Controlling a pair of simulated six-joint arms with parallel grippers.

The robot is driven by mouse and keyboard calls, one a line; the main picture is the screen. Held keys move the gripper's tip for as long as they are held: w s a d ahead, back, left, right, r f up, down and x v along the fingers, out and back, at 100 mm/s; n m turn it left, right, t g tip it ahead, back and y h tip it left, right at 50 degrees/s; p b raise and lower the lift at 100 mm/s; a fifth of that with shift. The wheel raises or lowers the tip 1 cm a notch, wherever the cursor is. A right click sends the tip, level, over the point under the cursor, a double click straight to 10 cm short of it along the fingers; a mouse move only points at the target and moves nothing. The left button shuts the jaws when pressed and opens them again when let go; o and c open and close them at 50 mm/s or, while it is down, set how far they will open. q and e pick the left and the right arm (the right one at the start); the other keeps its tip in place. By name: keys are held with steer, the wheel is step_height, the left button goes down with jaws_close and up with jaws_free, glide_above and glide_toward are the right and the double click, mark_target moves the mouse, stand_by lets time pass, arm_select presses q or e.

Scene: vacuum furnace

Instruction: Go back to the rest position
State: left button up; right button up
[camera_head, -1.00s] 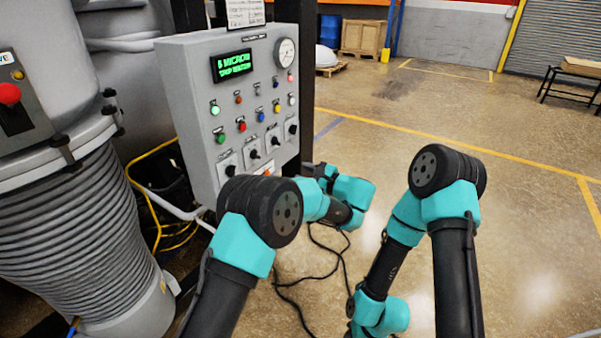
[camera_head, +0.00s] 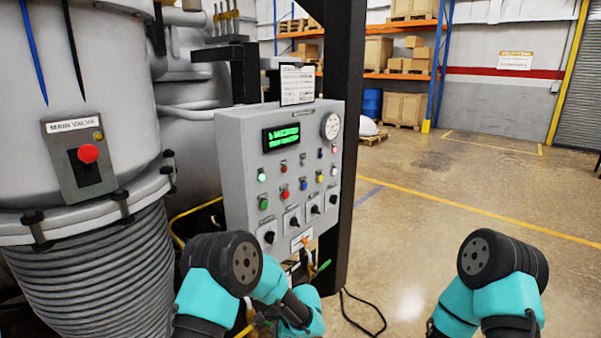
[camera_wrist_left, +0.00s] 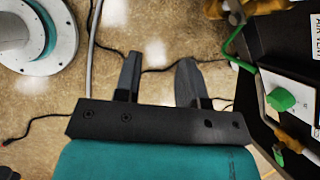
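My left gripper (camera_wrist_left: 159,60) shows in the left wrist view with its two dark fingers apart and nothing between them. The concrete floor shows behind it. In the head view my left arm bends in front of the lower part of the panel, and its gripper cannot be made out. My right arm is at the lower right of the head view, over open floor; its gripper is out of frame.
A grey control panel (camera_head: 233,195) with a lit green display (camera_head: 281,138) stands ahead. Left is a main valve box (camera_head: 78,170) with a red button. A green knob (camera_wrist_left: 281,99) is right of my left gripper. Floor at right is clear.

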arm_select(q)
steer(key=s+a+f+n+h, duration=0.2)
steer(key=s+a+n, duration=0.3)
steer(key=s, duration=0.4)
steer(key=s+a+f+n+h, duration=0.3)
steer(key=s+a+n+h, duration=0.1)
steer(key=s+n, duration=0.3)
steer(key=s+a+f+n+h, duration=0.2)
steer(key=s+a+n, duration=0.4)
steer(key=s, duration=0.5)
steer(key=shift+f+n+h, duration=0.3)
steer(key=shift+n+h, duration=0.2)
steer(key=shift+h, duration=0.3)
